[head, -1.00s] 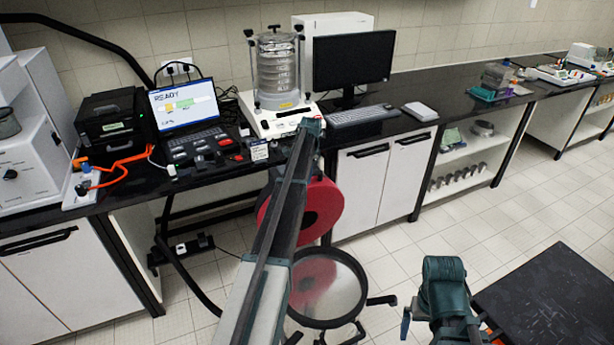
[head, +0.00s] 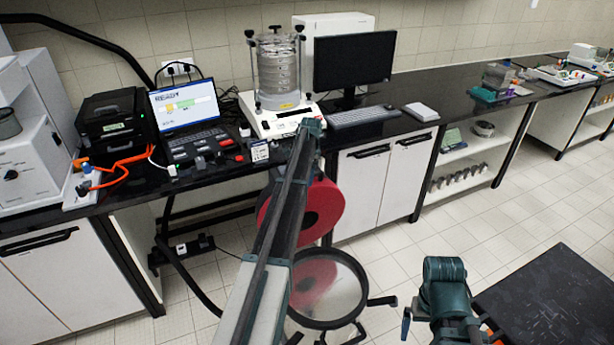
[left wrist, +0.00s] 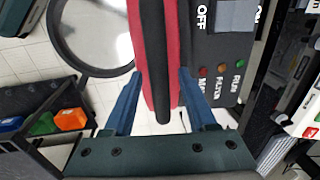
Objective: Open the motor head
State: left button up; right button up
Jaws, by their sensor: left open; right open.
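The motor head (head: 325,207) is a red round body with a black centre, seen on edge above and behind the drum. The drum (head: 345,290) is open on top, with a dark rim and shiny inside; it also shows in the left wrist view (left wrist: 95,25). My left gripper (left wrist: 160,75) is open, its blue fingers on either side of the motor head's red and black part (left wrist: 152,40); contact cannot be told. In the head view my left arm hides that gripper. My right gripper (head: 450,325) is open and empty, low on the right, apart from the drum.
A switch panel (left wrist: 222,60) with coloured lamps sits beside the red part. The bench behind holds a sieve shaker (head: 278,75), laptop (head: 185,108), monitor (head: 353,60) and keyboard (head: 360,117). A dark platform (head: 555,295) lies at right.

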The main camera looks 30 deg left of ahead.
pick_arm(q)
notch_tip(320, 180, up, 14)
jog(key=s+d+p, duration=0.1)
jog(key=p, duration=1.2)
jog(key=shift+s+d+f, duration=0.15)
jog(key=shift+d+f, duration=0.05)
jog(key=shift+d, duration=0.05)
jog(key=s+d+f+n+b, duration=0.1)
jog(key=s+d+f+b, duration=0.25)
jog(key=s+d, duration=0.55)
jog(key=s+d+f+b, duration=0.35)
jog(key=s+d, duration=0.25)
jog(key=d, duration=0.8)
jog(key=s+d+f+n+b, duration=0.1)
jog(key=s+d+f+b, duration=0.1)
jog(key=s+d, duration=0.3)
jog(key=s+d+f+n+b, duration=0.1)
jog(key=s+d, duration=0.4)
jog(key=s, duration=0.6)
jog(key=s+d+f+g+b, duration=0.1)
jog(key=s+d+f+b, duration=0.2)
jog(key=s, duration=0.5)
jog(key=shift+s+d+f+n+b, duration=0.15)
jog(key=shift+d+f+n+b, duration=0.3)
jog(key=shift+d, duration=0.6)
